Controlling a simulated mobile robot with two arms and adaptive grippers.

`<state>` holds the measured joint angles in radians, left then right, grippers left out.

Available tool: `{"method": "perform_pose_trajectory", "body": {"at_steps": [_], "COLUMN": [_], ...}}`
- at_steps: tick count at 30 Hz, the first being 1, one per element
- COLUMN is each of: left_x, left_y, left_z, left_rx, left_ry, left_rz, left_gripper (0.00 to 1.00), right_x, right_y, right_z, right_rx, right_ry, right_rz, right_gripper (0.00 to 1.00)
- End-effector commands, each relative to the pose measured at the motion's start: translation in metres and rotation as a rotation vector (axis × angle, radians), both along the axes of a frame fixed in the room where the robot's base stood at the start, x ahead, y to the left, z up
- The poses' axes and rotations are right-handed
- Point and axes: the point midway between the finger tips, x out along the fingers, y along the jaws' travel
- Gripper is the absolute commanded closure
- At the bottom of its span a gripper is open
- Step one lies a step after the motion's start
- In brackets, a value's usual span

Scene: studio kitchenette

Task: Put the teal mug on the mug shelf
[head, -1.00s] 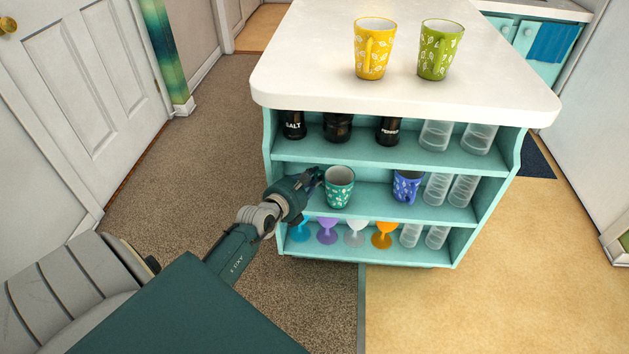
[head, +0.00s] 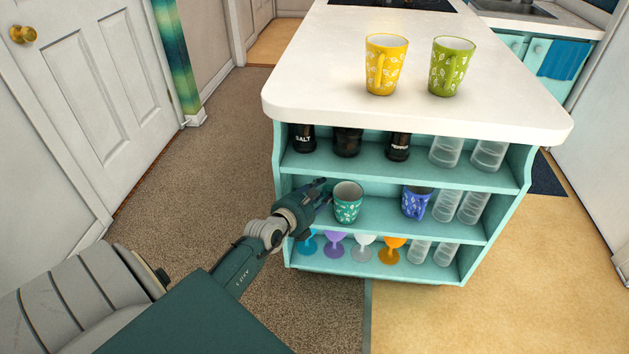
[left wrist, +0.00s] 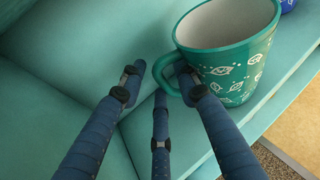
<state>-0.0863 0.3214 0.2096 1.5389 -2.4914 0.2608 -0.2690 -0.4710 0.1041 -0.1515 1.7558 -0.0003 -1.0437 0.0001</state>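The teal mug (head: 347,204), with a white leaf pattern, stands upright on the middle shelf (head: 378,215) of the island, near its left end. It also shows in the left wrist view (left wrist: 238,65), with its handle toward my fingers. My left gripper (head: 323,189) is at the mug's left side. In the left wrist view its fingers (left wrist: 161,83) are spread, with the handle between the outer fingertips. I see no firm grip on the handle. My right gripper is not in view.
A blue mug (head: 416,203) and clear glasses stand to the right on the same shelf. Salt and pepper jars are on the shelf above, and colored goblets (head: 392,247) below. Yellow (head: 383,66) and green (head: 450,67) mugs stand on the white countertop (head: 330,70).

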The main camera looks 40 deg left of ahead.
Motion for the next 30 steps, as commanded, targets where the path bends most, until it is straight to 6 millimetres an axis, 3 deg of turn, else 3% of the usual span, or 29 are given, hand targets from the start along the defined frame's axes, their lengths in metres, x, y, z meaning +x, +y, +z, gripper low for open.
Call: {"method": "perform_pose_trajectory", "body": {"at_steps": [12,18,22,26,30], "left_x": [-0.08,-0.106,-0.111,-0.11,-0.113], "left_y": [-0.01,-0.013,-0.017,-0.031,-0.041], "left_z": [0.024,0.032,0.033,0.025,0.001], "left_rx": [-0.002,0.0,-0.034,-0.246,-0.673], "left_ry": [0.004,0.002,-0.01,-0.07,-0.166], "left_rz": [0.0,0.001,0.006,0.055,0.22], "left_gripper": [0.68,0.68,0.68,0.68,0.68], "right_x": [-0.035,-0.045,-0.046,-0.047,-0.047], "right_y": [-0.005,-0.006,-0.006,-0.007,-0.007], "right_z": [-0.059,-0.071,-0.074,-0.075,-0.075], "right_rx": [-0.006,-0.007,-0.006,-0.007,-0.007], "right_ry": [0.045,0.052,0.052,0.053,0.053], "right_rz": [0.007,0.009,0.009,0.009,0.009], "right_gripper": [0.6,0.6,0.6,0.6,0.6]}}
